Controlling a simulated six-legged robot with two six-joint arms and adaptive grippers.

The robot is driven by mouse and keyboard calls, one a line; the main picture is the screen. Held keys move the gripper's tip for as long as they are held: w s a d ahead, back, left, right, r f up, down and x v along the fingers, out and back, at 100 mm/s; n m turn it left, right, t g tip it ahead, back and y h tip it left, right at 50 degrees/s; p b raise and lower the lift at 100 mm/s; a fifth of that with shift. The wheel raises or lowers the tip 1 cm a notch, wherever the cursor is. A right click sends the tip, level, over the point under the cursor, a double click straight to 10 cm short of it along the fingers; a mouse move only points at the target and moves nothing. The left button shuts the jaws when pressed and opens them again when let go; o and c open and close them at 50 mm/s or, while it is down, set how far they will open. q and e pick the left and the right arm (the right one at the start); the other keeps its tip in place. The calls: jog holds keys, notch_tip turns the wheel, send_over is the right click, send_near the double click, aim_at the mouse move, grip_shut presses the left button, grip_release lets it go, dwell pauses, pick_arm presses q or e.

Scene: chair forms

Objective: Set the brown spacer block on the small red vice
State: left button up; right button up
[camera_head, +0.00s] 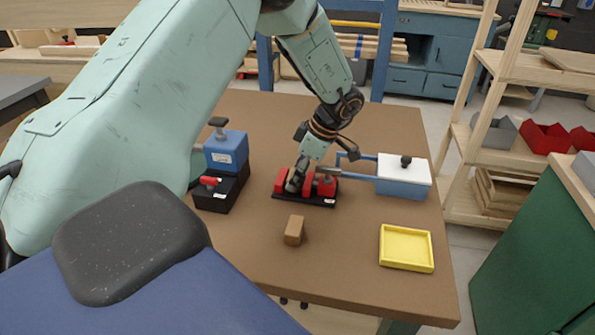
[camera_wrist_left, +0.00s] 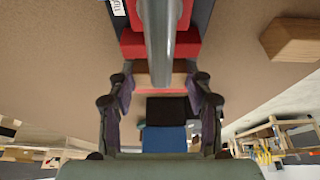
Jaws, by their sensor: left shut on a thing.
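The small red vice (camera_head: 325,187) stands on its black base near the middle of the table. My left gripper (camera_head: 296,183) reaches down over it. In the left wrist view, my gripper (camera_wrist_left: 160,83) is shut on a brown block (camera_wrist_left: 152,73), with a finger on each side. I take this to be the brown spacer block. It is close beside the vice's red jaw (camera_wrist_left: 150,44); whether it touches the vice is hard to tell. A grey rod (camera_wrist_left: 158,35) crosses in front of the jaw. My right gripper is not in view.
Another brown block (camera_head: 294,230) lies on the table in front of the vice. A blue vice (camera_head: 226,150) on a black base stands left, a blue and white vice (camera_head: 404,178) right. A yellow tray (camera_head: 406,247) lies front right. The table's front middle has free room.

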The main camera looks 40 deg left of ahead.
pick_arm(q)
jog(key=o, duration=1.2)
jog(key=o, duration=0.5)
notch_tip(320, 180, up, 6)
jog(key=p, duration=0.6)
jog(key=shift+f, duration=0.2)
notch_tip(320, 180, down, 6)
jog(key=b, duration=0.6)
jog(key=shift+r, duration=0.1)
